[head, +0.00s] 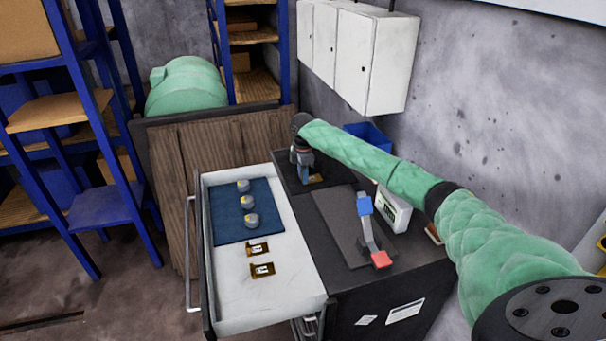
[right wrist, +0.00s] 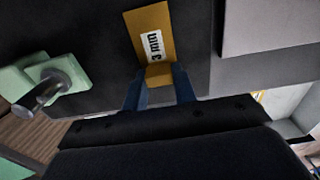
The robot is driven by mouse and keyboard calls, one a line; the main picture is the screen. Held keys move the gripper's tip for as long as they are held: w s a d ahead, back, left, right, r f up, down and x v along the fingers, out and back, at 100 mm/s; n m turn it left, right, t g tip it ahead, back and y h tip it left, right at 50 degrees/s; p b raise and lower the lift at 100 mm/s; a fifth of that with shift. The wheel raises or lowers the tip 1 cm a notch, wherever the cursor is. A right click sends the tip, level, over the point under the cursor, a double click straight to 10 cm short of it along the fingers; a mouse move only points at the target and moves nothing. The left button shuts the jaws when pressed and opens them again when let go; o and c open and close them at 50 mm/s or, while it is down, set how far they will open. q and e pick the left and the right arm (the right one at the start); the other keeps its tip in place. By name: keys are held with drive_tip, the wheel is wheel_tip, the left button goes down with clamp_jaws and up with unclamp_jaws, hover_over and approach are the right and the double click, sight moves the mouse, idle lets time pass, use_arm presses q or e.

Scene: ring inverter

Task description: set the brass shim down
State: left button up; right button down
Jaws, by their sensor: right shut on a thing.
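A brass shim (right wrist: 152,22) with a white "3 mm" label shows in the right wrist view, with its raised tab between the blue fingers of my right gripper (right wrist: 158,84). In the head view my right gripper (head: 304,172) points down over the dark mat at the back of the bench top, and a bit of the brass shim (head: 317,178) shows beside it. The shim is flat over the dark surface; I cannot tell if it touches. Two more brass shims (head: 258,249) (head: 262,270) lie in the open drawer. My left gripper is not in view.
The white drawer (head: 245,309) holds a blue mat (head: 227,207) with three grey knobbed weights (head: 249,202). A grey plate (head: 338,222), a blue-and-red lever tool (head: 367,235), a white meter (head: 394,211) and a blue bin (head: 368,135) are on the bench.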

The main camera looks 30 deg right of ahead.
drive_tip(key=c, duration=1.1)
unclamp_jaws()
drive_tip(key=shift+r, duration=0.5)
use_arm(q)
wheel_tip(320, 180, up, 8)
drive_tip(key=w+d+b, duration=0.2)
drive_tip(key=b, duration=0.1)
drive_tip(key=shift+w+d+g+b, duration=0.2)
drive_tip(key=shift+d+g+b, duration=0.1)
drive_tip(key=shift+b, duration=0.1)
use_arm(e)
drive_tip(key=shift+r, duration=5.65)
